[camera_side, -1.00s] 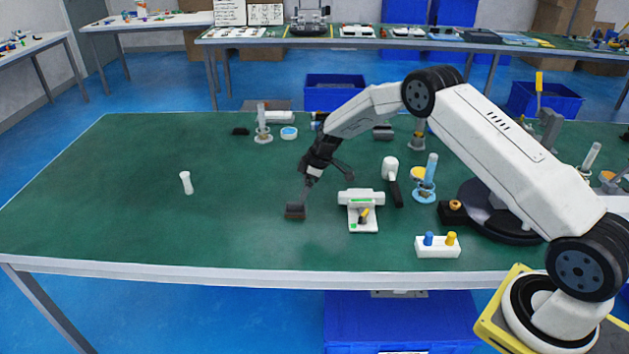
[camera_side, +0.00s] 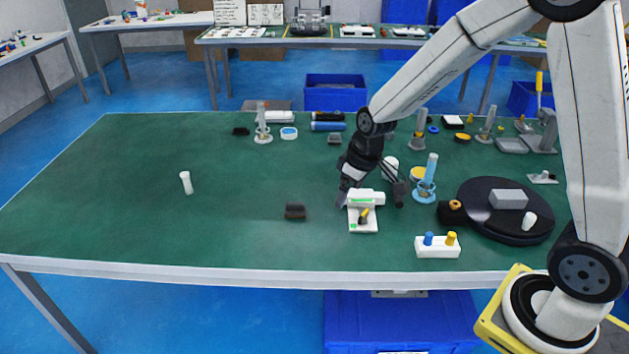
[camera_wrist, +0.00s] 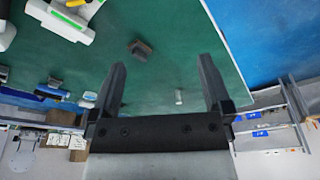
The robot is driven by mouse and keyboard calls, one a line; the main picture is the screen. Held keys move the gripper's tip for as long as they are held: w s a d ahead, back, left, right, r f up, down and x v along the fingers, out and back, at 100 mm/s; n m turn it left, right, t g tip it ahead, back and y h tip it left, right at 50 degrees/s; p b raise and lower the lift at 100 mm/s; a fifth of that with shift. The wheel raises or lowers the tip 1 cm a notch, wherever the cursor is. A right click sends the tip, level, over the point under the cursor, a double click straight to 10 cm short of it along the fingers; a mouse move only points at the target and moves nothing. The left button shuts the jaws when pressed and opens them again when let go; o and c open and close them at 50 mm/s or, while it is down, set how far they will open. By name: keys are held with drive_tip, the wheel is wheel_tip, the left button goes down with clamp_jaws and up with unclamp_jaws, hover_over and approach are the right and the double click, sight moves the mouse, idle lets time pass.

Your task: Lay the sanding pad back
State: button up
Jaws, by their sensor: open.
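The sanding pad, which I take to be the small dark brown block (camera_side: 295,212), lies on the green tabletop (camera_side: 230,235), left of the white device. It also shows in the wrist view (camera_wrist: 140,49), beyond my fingers and apart from them. My gripper (camera_side: 370,190) is open at the white device (camera_side: 362,224), to the right of the pad. Its fingers overlap the device in the side view, and I cannot tell if they touch it. In the wrist view nothing sits between the fingers (camera_wrist: 162,63).
A white and black handheld tool (camera_side: 390,168) stands partly behind my gripper. A white block with blue and yellow pegs (camera_side: 437,247) is in front right, near a black round plate (camera_side: 500,231). A small white cylinder (camera_side: 186,183) stands left. The left tabletop is mostly clear.

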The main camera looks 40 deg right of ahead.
drive_tip(key=s+a+r+m, duration=0.1)
drive_tip(key=s+m, duration=0.1)
drive_tip(key=s, duration=1.1)
drive_tip(key=shift+a+m+h, duration=0.15)
drive_tip(key=shift+m+h, duration=0.15)
